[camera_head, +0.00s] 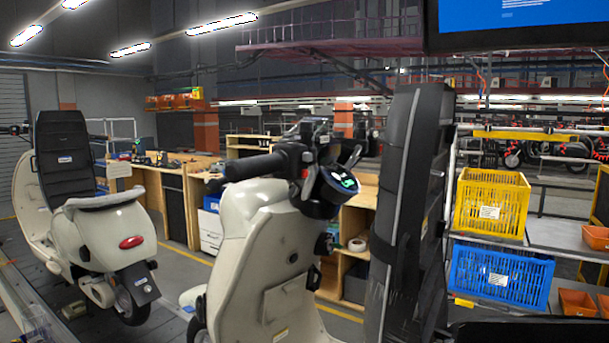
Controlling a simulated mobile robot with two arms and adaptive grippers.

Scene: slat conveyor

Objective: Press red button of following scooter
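A cream scooter (250,225) stands close in front, its dark handlebar grip (255,166) pointing left and its round display (341,180) lit. A tiny red spot (305,173) shows on the handlebar controls beside the grip; it looks like a red button, but it is too small to be sure. A second cream scooter (120,228) stands further back at the left, with a red tail light (131,242). No red button can be made out on it. Neither of my grippers is in view.
A tall black panel (405,190) stands upright just right of the near scooter's display. A yellow crate (491,203) and a blue crate (500,276) sit on a rack at the right. Wooden workbenches (175,170) stand behind. A dark shape fills the lower right edge.

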